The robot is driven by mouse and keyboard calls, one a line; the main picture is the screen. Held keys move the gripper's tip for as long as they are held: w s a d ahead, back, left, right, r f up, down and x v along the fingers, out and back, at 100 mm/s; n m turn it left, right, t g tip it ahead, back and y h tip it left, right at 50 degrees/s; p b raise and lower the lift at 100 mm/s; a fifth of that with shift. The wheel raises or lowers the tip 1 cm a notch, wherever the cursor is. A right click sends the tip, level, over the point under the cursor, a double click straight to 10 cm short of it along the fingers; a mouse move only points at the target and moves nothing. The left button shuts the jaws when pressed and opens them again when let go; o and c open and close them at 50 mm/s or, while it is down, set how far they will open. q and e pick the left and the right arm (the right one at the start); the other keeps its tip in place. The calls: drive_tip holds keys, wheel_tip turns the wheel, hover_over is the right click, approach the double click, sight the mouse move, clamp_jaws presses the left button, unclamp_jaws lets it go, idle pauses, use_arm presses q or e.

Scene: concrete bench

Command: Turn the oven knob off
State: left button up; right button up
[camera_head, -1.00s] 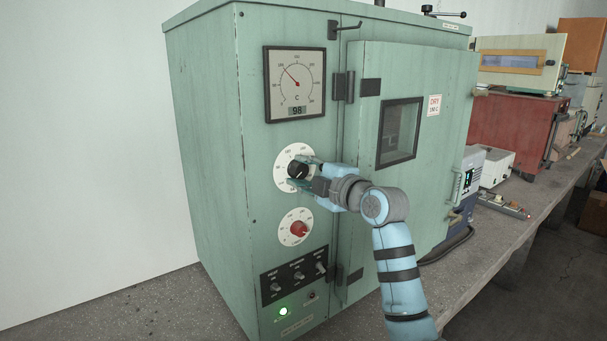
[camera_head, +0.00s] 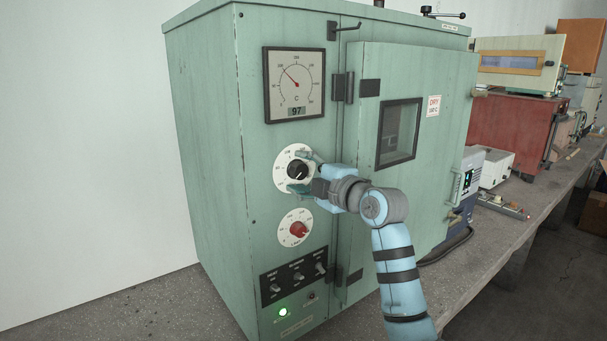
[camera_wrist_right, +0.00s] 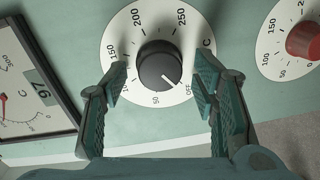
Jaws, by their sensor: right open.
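The black oven knob (camera_head: 298,170) sits on a white round dial on the green oven's front, below the gauge. In the right wrist view the knob (camera_wrist_right: 158,67) has its white pointer line aimed to the lower right, at or very near the OFF mark (camera_wrist_right: 188,89). My right gripper (camera_head: 303,173) is open in front of the dial, one finger above the knob and one below. In the wrist view its fingers (camera_wrist_right: 160,88) stand apart on either side of the knob, with a gap to each side. My left gripper is not in view.
A red knob (camera_head: 298,229) on a second dial is below. Switches (camera_head: 298,276) and a lit green lamp (camera_head: 283,311) are lower down. The gauge (camera_head: 295,84) reads 97. The oven door (camera_head: 425,220) is at right, near my right arm.

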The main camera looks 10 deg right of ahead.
drive_tip(key=v, duration=1.2)
